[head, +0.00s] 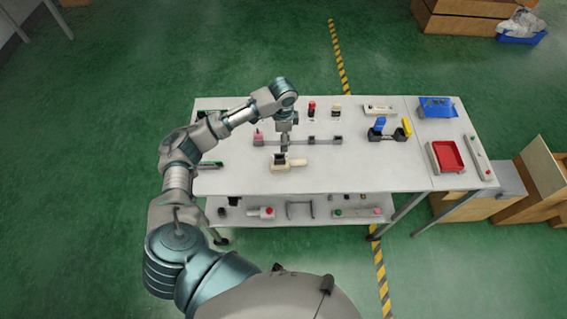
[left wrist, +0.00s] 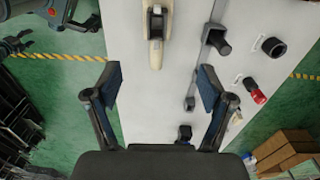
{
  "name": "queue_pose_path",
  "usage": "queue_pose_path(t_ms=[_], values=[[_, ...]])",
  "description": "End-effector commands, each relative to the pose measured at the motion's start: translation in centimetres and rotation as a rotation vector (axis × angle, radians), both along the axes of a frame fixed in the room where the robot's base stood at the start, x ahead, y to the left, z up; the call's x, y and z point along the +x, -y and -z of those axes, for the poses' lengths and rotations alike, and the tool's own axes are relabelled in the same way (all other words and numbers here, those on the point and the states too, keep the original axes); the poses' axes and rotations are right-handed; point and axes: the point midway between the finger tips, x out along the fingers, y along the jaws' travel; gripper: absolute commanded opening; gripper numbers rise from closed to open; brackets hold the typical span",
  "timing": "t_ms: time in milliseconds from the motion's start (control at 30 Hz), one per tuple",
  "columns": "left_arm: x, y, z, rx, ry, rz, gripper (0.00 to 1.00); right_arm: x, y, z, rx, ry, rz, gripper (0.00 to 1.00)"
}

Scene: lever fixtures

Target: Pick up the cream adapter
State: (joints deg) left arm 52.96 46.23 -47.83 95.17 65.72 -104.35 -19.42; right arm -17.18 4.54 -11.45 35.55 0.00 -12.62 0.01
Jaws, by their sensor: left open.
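The cream adapter (head: 297,164), an elongated cream piece with a dark part at its left, lies on the white table near its front edge. In the left wrist view the cream adapter (left wrist: 155,50) shows at the top, beyond the fingertips, its upper end cut off by the frame. My left gripper (head: 284,148) is above the table, close behind the adapter in the head view. In the left wrist view my left gripper (left wrist: 160,84) has its fingers spread wide with nothing between them. Whether it is at the adapter's height I cannot tell.
Behind the adapter, dark-ended levers (head: 338,139) and a red-topped button (head: 311,108) are on the table (head: 375,170). A black fixture (head: 390,133) with blue and yellow parts, a red tray (head: 447,157) and a blue tray (head: 437,107) are to the right. Bare tabletop lies right of the adapter.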

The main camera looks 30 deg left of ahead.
Motion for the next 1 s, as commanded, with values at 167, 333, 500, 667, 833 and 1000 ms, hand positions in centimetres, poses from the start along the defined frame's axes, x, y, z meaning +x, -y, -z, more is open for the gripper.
queue_pose_path(t_ms=[167,333,500,667,833,1000], values=[[-0.1,0.1,4.5,0.001,-0.004,0.0,0.81,0.0,0.0,0.0,0.0,0.0,0.0,0.57],[-0.1,0.1,8.0,0.001,-0.001,-0.001,0.81,0.0,0.0,-0.1,0.0,0.0,0.0,0.57],[0.0,0.1,9.8,0.0,0.001,0.0,0.81,0.0,0.0,-0.1,0.0,0.0,0.0,0.57],[-0.2,0.2,11.2,0.0,0.0,0.0,0.81,0.0,0.0,-0.3,0.0,0.0,0.0,0.57],[-0.4,0.3,14.0,0.0,0.0,-0.001,0.81,0.0,0.0,-0.4,0.0,0.0,0.0,0.57],[-0.4,0.3,15.2,0.0,0.002,0.0,0.81,0.0,0.0,-0.4,0.0,0.0,0.0,0.57]])
